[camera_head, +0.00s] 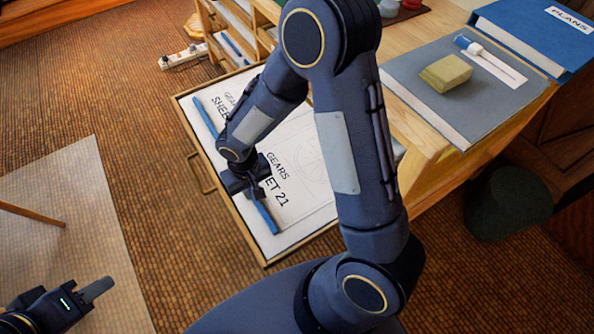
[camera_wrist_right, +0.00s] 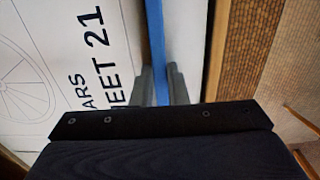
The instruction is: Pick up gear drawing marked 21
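The gear drawing marked 21 (camera_head: 296,172) is a white sheet lettered "GEARS SHEET 21" with a wheel outline. It lies in an open wooden drawer, with a blue strip (camera_head: 263,217) along its edge. In the right wrist view the drawing (camera_wrist_right: 62,60) is on the left, with its strip (camera_wrist_right: 156,40) running down between my fingers. My right gripper (camera_wrist_right: 159,84) is over the drawer with its fingers closely flanking the strip, shut on it. My left gripper (camera_head: 97,289) is at the lower left, away from the drawer; its finger gap is not clear.
Another sheet with a blue strip (camera_head: 205,117) lies farther back in the drawer (camera_head: 222,212), partly hidden by my right arm. A grey board (camera_head: 425,97) with a sponge (camera_head: 445,73) and a blue PLANS binder (camera_head: 545,35) are on the bench. Open floor lies left of the drawer.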

